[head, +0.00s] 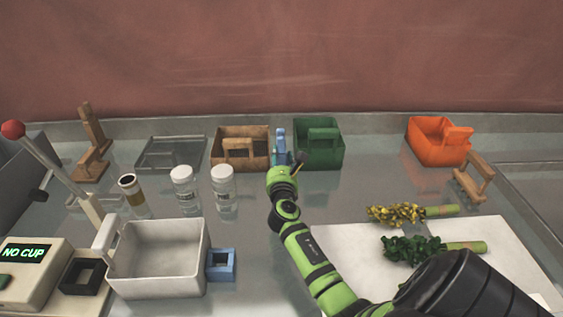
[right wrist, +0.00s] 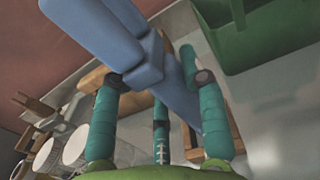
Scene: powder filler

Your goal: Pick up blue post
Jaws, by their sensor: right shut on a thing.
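The blue post (head: 281,141) stands between the brown bin and the green bin at the back of the table. Its lower part is hidden behind my right gripper (head: 287,166) in the head view. In the right wrist view the post (right wrist: 120,45) is large and close, with teal fingers on both sides of it. My right gripper (right wrist: 157,78) is shut on the blue post. I cannot tell whether the post is clear of the table. My left gripper is not in view.
The brown bin (head: 220,157) is close on the left and the green bin (head: 319,155) close on the right. Two white-lidded jars (head: 185,198) stand front left, near a white bin (head: 157,279). An orange bin (head: 431,148) is at the back right.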

